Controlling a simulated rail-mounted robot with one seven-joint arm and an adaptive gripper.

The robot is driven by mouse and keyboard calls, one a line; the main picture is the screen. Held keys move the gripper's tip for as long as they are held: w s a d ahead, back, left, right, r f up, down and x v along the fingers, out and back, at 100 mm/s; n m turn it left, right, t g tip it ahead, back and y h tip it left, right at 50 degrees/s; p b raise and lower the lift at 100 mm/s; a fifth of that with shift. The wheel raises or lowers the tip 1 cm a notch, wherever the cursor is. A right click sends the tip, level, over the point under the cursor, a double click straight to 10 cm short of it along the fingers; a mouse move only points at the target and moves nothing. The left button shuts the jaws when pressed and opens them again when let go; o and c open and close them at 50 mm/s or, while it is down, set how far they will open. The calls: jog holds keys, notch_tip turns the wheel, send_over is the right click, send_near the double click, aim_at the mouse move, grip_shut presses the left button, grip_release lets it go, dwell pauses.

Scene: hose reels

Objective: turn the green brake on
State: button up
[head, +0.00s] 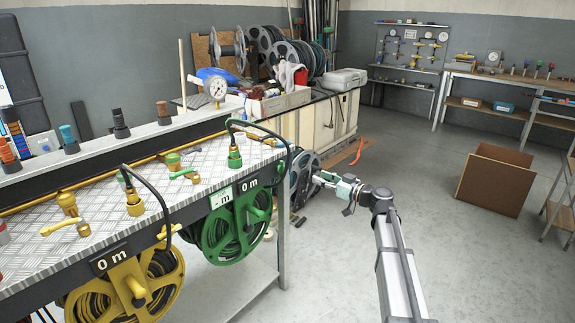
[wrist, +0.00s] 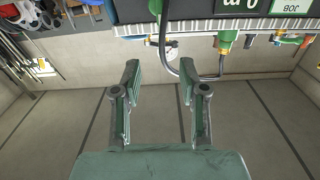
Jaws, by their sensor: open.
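The green hose reel (head: 222,236) hangs under the front edge of the metal-topped bench, with a black "0 m" plate (head: 246,187) above it. A green crank handle (head: 259,214) sticks out from its face. A green-handled lever (head: 185,173) lies on the bench top beside a green hose fitting (head: 234,157). I cannot tell which part is the brake. My gripper (head: 318,178) is in free air right of the reel, apart from it. In the wrist view my gripper (wrist: 158,78) is open and empty; a green fitting (wrist: 228,38) and the plate (wrist: 243,7) show upside down beyond it.
A black hose (head: 283,143) loops over the bench's right corner, close to my gripper. A yellow reel (head: 128,290) hangs to the left of the green one. A dark reel (head: 303,178) stands behind my gripper. The floor (head: 330,270) around my arm is clear.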

aim_at(281, 169)
jog(key=p+x, duration=0.1)
jog(key=x, duration=1.6)
jog(key=shift+a+f, duration=0.15)
jog(key=shift+a, duration=0.05)
grip_shut()
